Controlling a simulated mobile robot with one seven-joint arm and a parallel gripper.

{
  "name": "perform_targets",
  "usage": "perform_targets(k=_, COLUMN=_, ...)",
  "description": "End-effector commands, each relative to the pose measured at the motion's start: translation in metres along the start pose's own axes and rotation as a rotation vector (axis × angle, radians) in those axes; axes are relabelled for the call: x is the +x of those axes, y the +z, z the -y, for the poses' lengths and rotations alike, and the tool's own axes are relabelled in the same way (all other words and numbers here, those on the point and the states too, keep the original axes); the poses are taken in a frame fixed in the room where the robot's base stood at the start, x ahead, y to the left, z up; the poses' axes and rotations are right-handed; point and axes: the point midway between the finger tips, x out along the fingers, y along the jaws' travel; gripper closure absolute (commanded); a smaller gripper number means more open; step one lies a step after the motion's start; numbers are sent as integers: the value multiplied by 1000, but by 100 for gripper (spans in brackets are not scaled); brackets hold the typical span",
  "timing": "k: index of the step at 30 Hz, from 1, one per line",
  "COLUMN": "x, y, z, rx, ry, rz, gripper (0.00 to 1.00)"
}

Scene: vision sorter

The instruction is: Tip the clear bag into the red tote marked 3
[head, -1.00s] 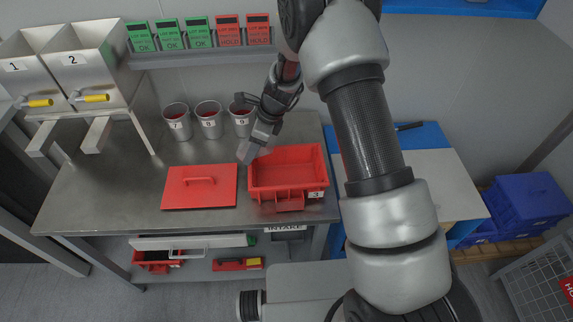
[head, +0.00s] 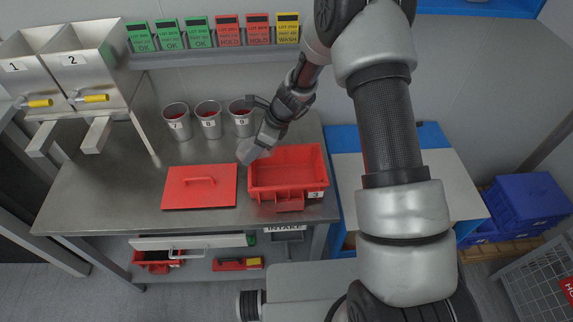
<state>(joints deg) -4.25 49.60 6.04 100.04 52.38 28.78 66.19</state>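The red tote marked 3 (head: 320,170) stands on the steel bench, with its label at the front right corner. It looks empty in the part that shows. My gripper (head: 249,152) points down and left beside the tote's back left corner, in front of cup 9. A pale grey block shows at its end. I cannot tell whether its fingers are open or shut, or whether it holds anything. I cannot make out the clear bag in the head view.
A red lid (head: 200,192) lies left of the tote. Cups 7 (head: 178,124), 8 (head: 209,122) and 9 (head: 243,123) stand behind. Steel hoppers 1 (head: 22,75) and 2 (head: 88,70) stand at left. Bare bench (head: 110,175) lies left of the lid.

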Motion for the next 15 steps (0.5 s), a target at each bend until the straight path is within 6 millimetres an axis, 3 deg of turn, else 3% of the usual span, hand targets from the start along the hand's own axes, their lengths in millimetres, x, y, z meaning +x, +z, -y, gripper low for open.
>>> perform_targets(k=15, x=3, y=-2, z=0, rx=2, ry=-1, rz=72, gripper=76)
